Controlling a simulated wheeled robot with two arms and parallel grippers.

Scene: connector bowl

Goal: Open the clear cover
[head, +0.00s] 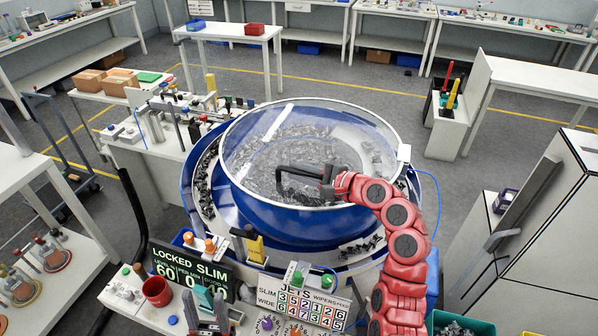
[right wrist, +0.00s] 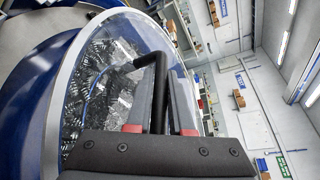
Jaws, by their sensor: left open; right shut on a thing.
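The clear cover (head: 345,130) has a pale rim and lies over the large blue bowl (head: 285,215), with many small dark parts visible through it. A black bar handle (head: 283,180) stands on the cover's near side. My right gripper (head: 327,184) is shut on this handle. In the right wrist view, the handle (right wrist: 160,65) passes between the fingers of my right gripper (right wrist: 158,118), and the cover (right wrist: 115,60) is behind it. My left gripper (head: 205,308) is open and empty at the bottom left, near the sign panel, away from the cover.
A black sign (head: 188,274) and a white number board (head: 302,298) stand in front of the bowl. A red cup (head: 157,291) is at the left. A grey cabinet (head: 545,220) is on the right.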

